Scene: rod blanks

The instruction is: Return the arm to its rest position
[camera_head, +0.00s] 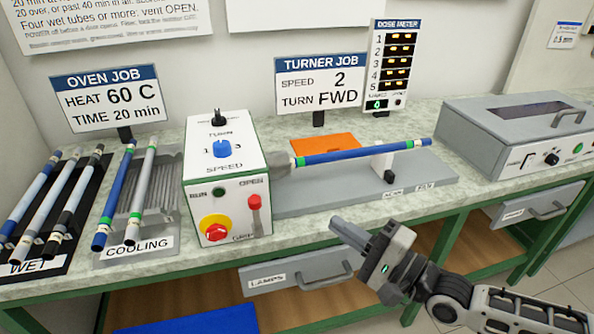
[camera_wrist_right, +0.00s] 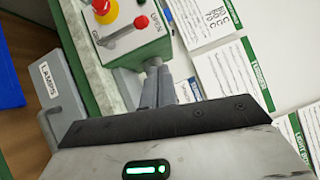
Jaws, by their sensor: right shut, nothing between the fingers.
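My right gripper (camera_head: 350,232) is in front of the bench's front edge, near the middle of the head view, with its arm coming in from the lower right. Its fingers are shut with nothing between them; the closed fingers also show in the right wrist view (camera_wrist_right: 158,88). The gripper is apart from the turner (camera_head: 222,180) and from the blue rod (camera_head: 365,152) held level in it. My left gripper is not in view.
The bench top (camera_head: 310,222) is behind the gripper. The lamps drawer (camera_head: 300,272) is below and left of it. A cooling rack (camera_head: 165,205) and a wet rack (camera_head: 75,215) hold rods at left. An oven-like box (camera_head: 515,125) stands at right.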

